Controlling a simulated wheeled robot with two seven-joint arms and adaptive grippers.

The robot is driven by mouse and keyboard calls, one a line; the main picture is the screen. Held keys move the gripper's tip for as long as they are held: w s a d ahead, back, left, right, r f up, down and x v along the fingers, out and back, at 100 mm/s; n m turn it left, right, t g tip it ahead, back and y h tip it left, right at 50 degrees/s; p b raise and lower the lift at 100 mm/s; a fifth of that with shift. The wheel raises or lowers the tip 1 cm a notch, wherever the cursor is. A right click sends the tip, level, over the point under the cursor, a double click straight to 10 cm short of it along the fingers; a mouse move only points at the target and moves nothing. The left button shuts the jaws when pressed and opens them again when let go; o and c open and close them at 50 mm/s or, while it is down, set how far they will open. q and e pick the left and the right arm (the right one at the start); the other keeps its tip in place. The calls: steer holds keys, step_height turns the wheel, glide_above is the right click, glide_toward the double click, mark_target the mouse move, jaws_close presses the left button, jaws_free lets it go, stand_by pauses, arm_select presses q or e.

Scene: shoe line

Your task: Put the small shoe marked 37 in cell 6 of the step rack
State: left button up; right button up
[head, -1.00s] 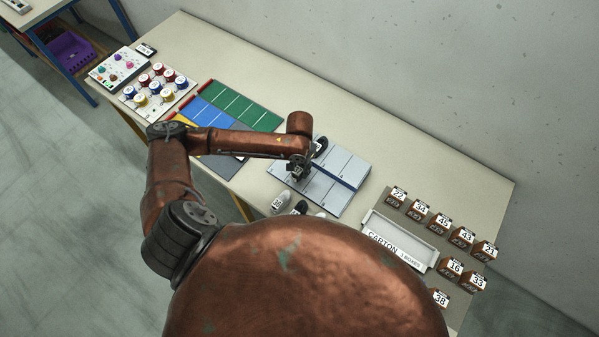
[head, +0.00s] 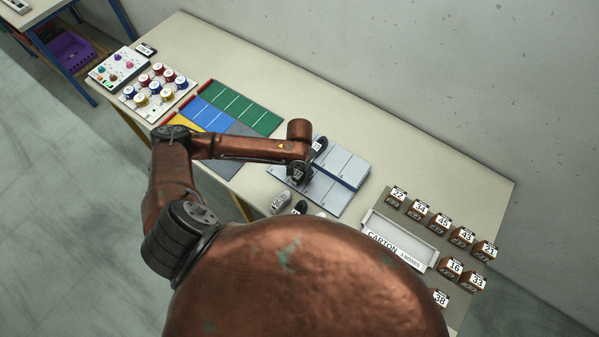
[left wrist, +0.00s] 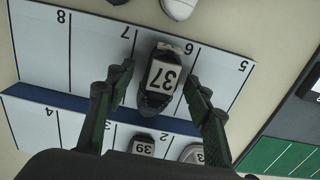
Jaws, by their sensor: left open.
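The small shoe marked 37 (left wrist: 155,98) is dark with a white label and lies within cell 6 of the step rack (left wrist: 222,82) in the left wrist view. My left gripper (left wrist: 160,72) is open, with one finger on each side of the shoe. Whether the fingers touch it is not clear. In the head view my left gripper (head: 297,178) is low over the near row of the grey rack (head: 327,195), and my arm hides part of the rack. My right gripper is not in view.
Shoe 39 (left wrist: 143,146) and a pale shoe (left wrist: 192,154) stand beyond the blue step. Several shoes, including a grey one (head: 280,202), lie before the rack. A carton tray (head: 400,240) and numbered brown boxes (head: 441,222) are at right, coloured panels (head: 235,108) at left.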

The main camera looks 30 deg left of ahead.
mark_target(300, 172)
arm_select(q)
steer(key=shift+r, duration=0.15)
step_height(300, 172, up, 12)
stand_by(0.5)
